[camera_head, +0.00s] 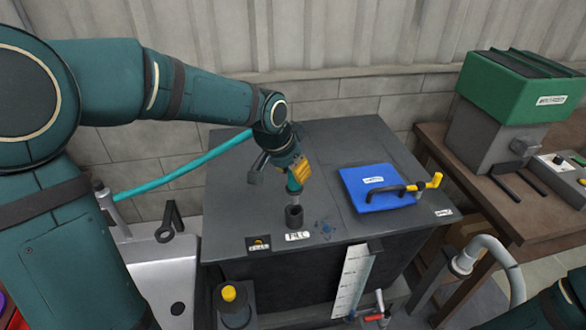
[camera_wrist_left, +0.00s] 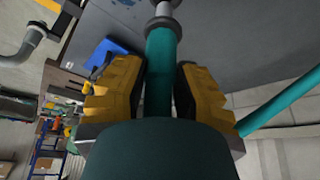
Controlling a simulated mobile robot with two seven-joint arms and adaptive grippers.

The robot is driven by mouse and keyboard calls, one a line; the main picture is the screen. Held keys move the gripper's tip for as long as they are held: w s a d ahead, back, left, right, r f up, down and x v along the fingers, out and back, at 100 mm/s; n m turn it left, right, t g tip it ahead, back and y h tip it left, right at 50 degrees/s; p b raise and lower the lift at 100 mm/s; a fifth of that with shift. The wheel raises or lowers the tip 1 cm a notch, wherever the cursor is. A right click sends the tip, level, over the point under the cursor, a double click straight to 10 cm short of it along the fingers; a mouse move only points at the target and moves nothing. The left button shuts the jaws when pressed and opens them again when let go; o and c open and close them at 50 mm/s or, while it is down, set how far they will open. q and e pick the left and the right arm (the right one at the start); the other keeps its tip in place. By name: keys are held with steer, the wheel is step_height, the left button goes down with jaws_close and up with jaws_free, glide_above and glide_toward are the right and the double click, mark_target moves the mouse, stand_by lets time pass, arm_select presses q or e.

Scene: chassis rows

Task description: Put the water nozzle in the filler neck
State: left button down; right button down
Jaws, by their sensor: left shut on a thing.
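The water nozzle (camera_head: 294,187) has a teal body and a grey spout pointing down. My left gripper (camera_head: 295,173) is shut on its teal body, which also shows between the yellow finger pads in the left wrist view (camera_wrist_left: 160,72). The dark filler neck (camera_head: 294,217) stands on the tank top (camera_head: 245,190), behind a small white label. The spout's lower end meets the neck's mouth in the head view. I cannot tell how deep it sits, if it is inside. My right gripper is out of view.
A teal hose (camera_head: 180,172) runs left from the nozzle. A blue lid (camera_head: 372,190) with a black-and-yellow handle lies on the tank at right. A green-topped machine (camera_head: 520,95) stands on the brown bench. A yellow-capped fitting (camera_head: 229,294) is in front of the tank.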

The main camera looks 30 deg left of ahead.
mark_target(290, 187)
arm_select(q)
steer(key=shift+f, duration=0.15)
steer(key=shift+f+b, duration=0.35)
steer(key=shift+b, duration=0.05)
steer(key=shift+f+b, duration=2.4)
steer(key=shift+f, duration=0.65)
steer(key=c, duration=0.7)
jaws_free()
steer(key=shift+c, duration=0.2)
steer(key=v, duration=1.2)
steer(key=shift+s, duration=0.1)
